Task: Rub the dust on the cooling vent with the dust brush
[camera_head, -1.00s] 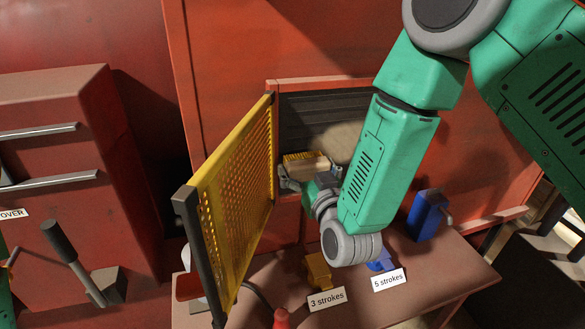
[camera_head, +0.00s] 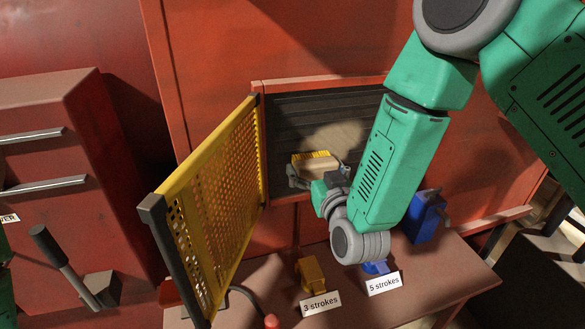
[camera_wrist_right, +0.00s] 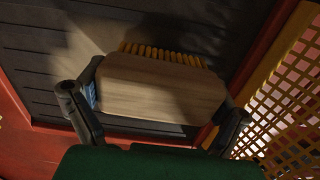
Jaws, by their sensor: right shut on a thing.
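The cooling vent (camera_head: 290,112) is a dark slatted panel in a red frame. A pale tan dust patch (camera_head: 345,135) lies on its slats; it also shows in the right wrist view (camera_wrist_right: 85,50). My right gripper (camera_head: 318,180) is shut on the dust brush (camera_head: 314,168), which has a wooden block and yellow bristles. In the right wrist view the fingers of the right gripper (camera_wrist_right: 155,112) clasp the ends of the brush (camera_wrist_right: 160,88). The bristles face the vent slats, beside and partly over the dust; whether they touch cannot be told. My left gripper is not in view.
An open yellow perforated door (camera_head: 215,200) stands left of the vent. Below, a bench (camera_head: 440,280) bears a yellow block (camera_head: 311,272) by a "3 strokes" card (camera_head: 321,303), a "5 strokes" card (camera_head: 384,284) and a blue device (camera_head: 424,215). A red cabinet (camera_head: 60,150) with a lever (camera_head: 62,262) stands left.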

